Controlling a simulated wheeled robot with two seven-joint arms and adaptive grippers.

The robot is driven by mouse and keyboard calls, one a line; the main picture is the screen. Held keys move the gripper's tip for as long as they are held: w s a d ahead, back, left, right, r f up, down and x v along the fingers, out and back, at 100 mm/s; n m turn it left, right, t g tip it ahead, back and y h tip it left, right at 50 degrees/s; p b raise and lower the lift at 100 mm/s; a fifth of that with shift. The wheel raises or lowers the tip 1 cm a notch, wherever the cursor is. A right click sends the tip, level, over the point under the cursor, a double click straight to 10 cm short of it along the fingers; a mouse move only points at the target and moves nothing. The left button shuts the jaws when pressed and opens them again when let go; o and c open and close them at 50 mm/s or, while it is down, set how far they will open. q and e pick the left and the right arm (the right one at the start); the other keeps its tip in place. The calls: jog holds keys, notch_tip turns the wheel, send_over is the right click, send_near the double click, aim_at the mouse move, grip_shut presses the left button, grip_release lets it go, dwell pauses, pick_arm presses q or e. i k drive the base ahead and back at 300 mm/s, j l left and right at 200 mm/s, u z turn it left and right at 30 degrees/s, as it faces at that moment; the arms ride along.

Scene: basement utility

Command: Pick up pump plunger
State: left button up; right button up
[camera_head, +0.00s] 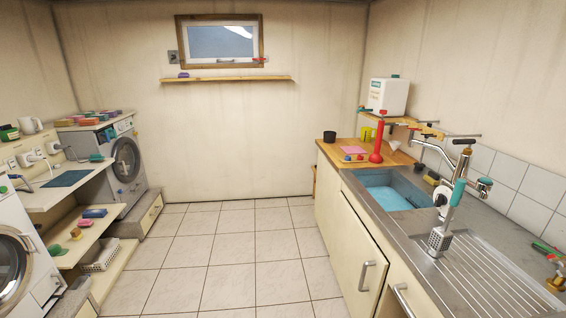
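Two things on the right-hand counter could be the pump plunger, and I cannot tell which. One is a red upright plunger (378,139) with a wide foot, on the wooden part of the counter behind the sink. The other is a tool with a teal handle and a grey shaft (451,206), tilted slightly and ending in a grey slotted holder (437,241) on the steel drainboard. Its lower end is hidden by the holder. Neither of my grippers is in view.
A white canister (388,96) stands on a shelf behind. Washing machines and shelves line the left wall. The tiled floor (240,255) is clear in the middle.

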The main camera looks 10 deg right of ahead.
aim_at(376, 158)
jog(key=i, duration=0.8)
jog(key=i+z, duration=0.3)
jog(key=i+j+z, duration=0.3)
jog(key=i+z, duration=0.3)
jog(key=z, duration=0.15)
jog(key=i+j+z, duration=0.2)
jog(key=z, duration=0.25)
jog(key=i+j+z, duration=0.25)
jog(key=z, duration=0.2)
jog(key=i+j+z, duration=0.25)
jog(key=z, duration=0.2)
jog(key=j, duration=0.1)
